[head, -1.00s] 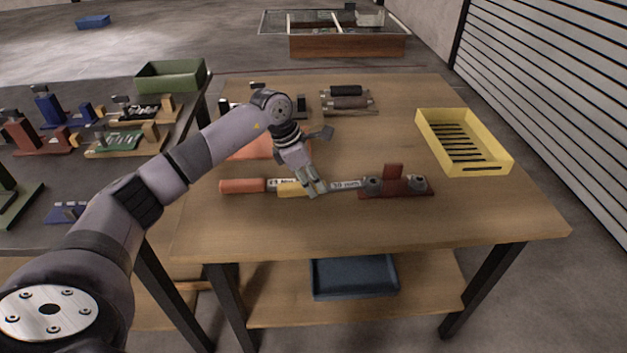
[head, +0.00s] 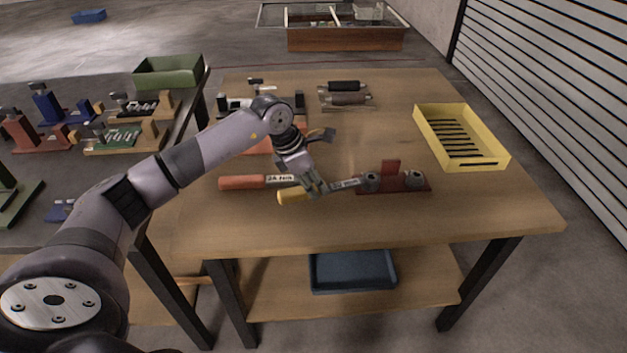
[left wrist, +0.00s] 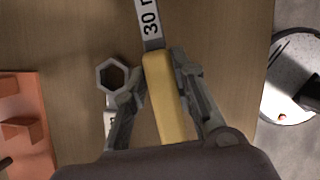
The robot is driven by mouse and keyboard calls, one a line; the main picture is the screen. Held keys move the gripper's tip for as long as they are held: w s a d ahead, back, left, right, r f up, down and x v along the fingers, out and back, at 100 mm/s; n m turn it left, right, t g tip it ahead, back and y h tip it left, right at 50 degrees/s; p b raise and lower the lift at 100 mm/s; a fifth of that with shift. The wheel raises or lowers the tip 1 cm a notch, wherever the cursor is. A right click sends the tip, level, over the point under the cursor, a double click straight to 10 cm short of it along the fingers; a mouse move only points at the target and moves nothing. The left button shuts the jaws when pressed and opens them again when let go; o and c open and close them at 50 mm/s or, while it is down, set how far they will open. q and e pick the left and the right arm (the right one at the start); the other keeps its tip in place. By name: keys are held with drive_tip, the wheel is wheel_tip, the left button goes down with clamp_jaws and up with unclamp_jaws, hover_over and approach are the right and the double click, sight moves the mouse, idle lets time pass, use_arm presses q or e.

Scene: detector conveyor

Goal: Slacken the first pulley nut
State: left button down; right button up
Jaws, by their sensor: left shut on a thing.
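My left gripper (head: 318,190) is shut on the yellow handle of a wrench (head: 291,196) marked 30 mm. The same handle shows between the fingers in the left wrist view (left wrist: 166,100). The wrench points right, and its head is at the left nut (head: 371,181) on a dark red pulley bracket (head: 392,182). I cannot tell how fully the head sits around that nut. A second nut (head: 414,178) is at the bracket's right end. My right gripper is not in view.
A red-handled wrench (head: 242,182) lies just behind the held one; a hexagonal ring end (left wrist: 113,77) shows beside my finger. An orange fixture (head: 258,146) is behind my wrist. Rollers (head: 346,99) and a yellow tray (head: 462,150) stand farther back. The table's front is clear.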

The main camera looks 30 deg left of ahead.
use_arm(q)
drive_tip(key=shift+d, duration=0.1)
drive_tip(key=shift+s+d+n+p, duration=0.35)
drive_tip(key=shift+s+d+n, duration=0.25)
drive_tip(key=shift+d+n, duration=0.15)
drive_tip(key=shift+s+d, duration=0.15)
drive_tip(key=shift+d+f, duration=0.1)
drive_tip(key=shift+s+d+n+t+y, duration=0.45)
drive_tip(key=shift+s+d+n, duration=0.25)
drive_tip(key=shift+d+n, duration=0.35)
drive_tip(key=shift+f, duration=0.1)
drive_tip(key=shift+s+d+n, duration=0.2)
drive_tip(key=shift+d+n, duration=0.1)
drive_tip(key=shift+d, duration=0.1)
drive_tip(key=shift+s+d+n+y, duration=0.25)
drive_tip(key=shift+d+n+y, duration=0.1)
drive_tip(key=shift+d+n, duration=0.3)
drive_tip(key=shift+d, duration=0.1)
